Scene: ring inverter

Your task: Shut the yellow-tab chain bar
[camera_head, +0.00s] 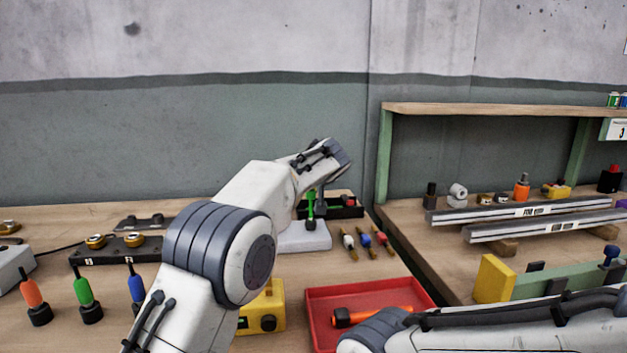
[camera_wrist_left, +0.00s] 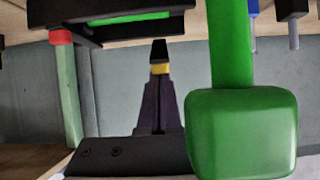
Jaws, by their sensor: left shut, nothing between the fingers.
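My left gripper (camera_wrist_left: 159,88) is shut and empty in the left wrist view, its dark fingers tapering together. A small yellow piece with a black end (camera_wrist_left: 160,62) shows right at the fingertips. It may be the yellow tab, but I cannot tell whether the fingers touch it. A large green lever (camera_wrist_left: 241,130) with a blocky end stands close on the right. In the head view a green lever (camera_head: 310,206) stands upright on a pale base (camera_head: 303,238), with my left wrist above it. My left arm partly hides the base, and I cannot make out the yellow-tab bar there.
A black tray (camera_head: 346,212) lies behind the pale base. Several small coloured tools (camera_head: 365,240) lie to its right. A yellow box (camera_head: 266,308) and a red tray (camera_head: 318,297) are in front. A shelf (camera_head: 480,109) stands at the right. My right arm crosses the lower right.

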